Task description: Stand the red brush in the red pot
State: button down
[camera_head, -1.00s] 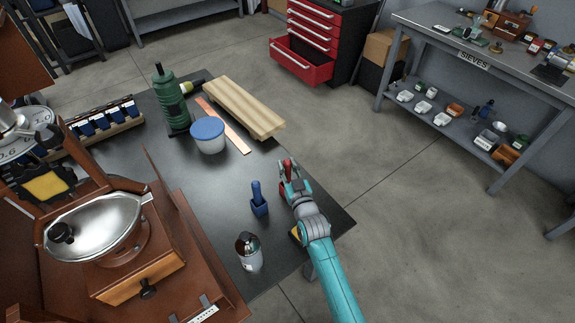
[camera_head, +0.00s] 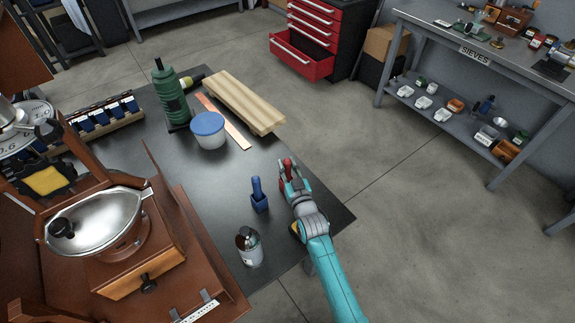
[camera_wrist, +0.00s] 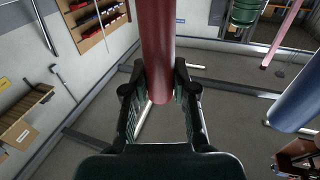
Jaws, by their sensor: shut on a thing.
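My gripper (camera_head: 290,182) is shut on the red brush (camera_head: 287,164) near the front right edge of the dark table. In the wrist view, the brush's red handle (camera_wrist: 158,45) runs between the two fingers (camera_wrist: 160,88), and its rounded end shows between them. In the head view the handle looks about upright. Its lower part is hidden by my gripper. A small red patch shows low beside the fingers in the head view. I cannot tell whether it is the red pot, nor whether the brush is in a pot.
A blue brush (camera_head: 256,186) stands in a blue pot (camera_head: 260,204) just left of my gripper. A bottle (camera_head: 249,246) stands nearer. A brown grinder (camera_head: 120,250) fills the left.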

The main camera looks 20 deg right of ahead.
jog(key=c, duration=0.8)
grip_release()
jog(key=shift+c, duration=0.2)
notch_tip(320, 180, up, 10)
jog(key=shift+f, duration=0.1)
jog(key=s+f+g, duration=0.1)
jog(key=s+f, duration=0.2)
jog(key=s, duration=0.6)
jog(key=s+f, duration=0.3)
jog(key=s, duration=0.7)
jog(key=s+f+g, duration=0.1)
jog(key=s+f, duration=0.3)
jog(key=s, duration=0.5)
jog(key=s+r, duration=0.4)
jog(key=s, duration=0.8)
jog(key=s+r+g, duration=0.1)
jog(key=s+r, duration=0.4)
jog(key=s, duration=0.8)
jog(key=shift+s+r+g, duration=0.2)
jog(key=shift+g, duration=0.1)
